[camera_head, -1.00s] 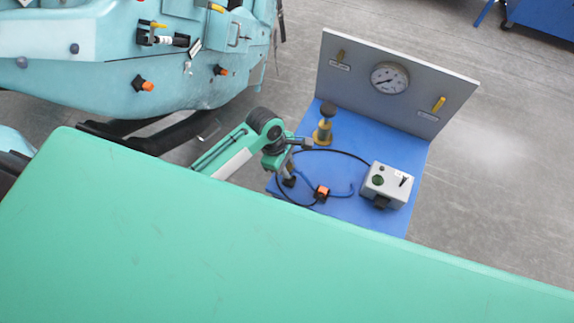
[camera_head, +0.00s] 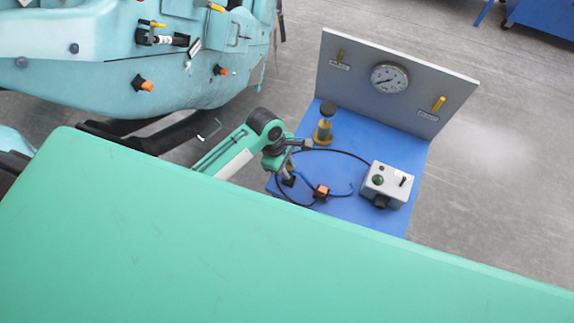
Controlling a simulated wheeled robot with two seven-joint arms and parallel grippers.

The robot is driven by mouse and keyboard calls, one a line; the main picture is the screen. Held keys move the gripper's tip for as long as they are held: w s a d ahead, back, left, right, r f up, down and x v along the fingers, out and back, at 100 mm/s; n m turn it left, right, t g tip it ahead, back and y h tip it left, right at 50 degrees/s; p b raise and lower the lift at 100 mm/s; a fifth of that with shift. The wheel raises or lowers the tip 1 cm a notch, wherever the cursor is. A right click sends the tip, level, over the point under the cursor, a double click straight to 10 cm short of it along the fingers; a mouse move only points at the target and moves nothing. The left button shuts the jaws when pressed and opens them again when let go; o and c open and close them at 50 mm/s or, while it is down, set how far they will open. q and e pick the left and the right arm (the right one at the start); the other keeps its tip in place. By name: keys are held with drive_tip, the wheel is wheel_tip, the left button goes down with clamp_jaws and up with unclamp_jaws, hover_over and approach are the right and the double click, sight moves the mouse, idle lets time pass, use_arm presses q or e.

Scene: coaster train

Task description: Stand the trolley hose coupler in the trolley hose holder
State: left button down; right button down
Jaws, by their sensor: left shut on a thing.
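My left gripper (camera_head: 292,165) is over the left edge of the blue trolley top (camera_head: 345,212), shut on a small dark piece. The piece is mostly hidden by the fingers; I take it to be the trolley hose coupler (camera_head: 289,180), standing roughly upright. A thin black hose (camera_head: 345,154) loops around it. Whether it touches the trolley top or sits in a holder I cannot tell. A small orange-and-black fitting (camera_head: 321,191) with a blue line lies to its right. I cannot make out the trolley hose holder for certain. My right gripper is not in view.
A brass-coloured post with a black knob (camera_head: 323,128) stands behind the gripper. A grey box with a green button (camera_head: 387,185) is at the right. A grey panel with a gauge (camera_head: 389,78) stands at the back. A large green surface (camera_head: 230,240) fills the foreground.

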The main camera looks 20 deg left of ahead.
use_arm(q)
drive_tip(key=shift+f, duration=0.7)
drive_tip(key=shift+f, duration=0.6)
drive_tip(key=c, duration=1.1)
unclamp_jaws()
drive_tip(key=shift+c, duration=0.2)
drive_tip(key=b+v, duration=0.3)
drive_tip(key=v, duration=1)
drive_tip(key=shift+r, duration=0.4)
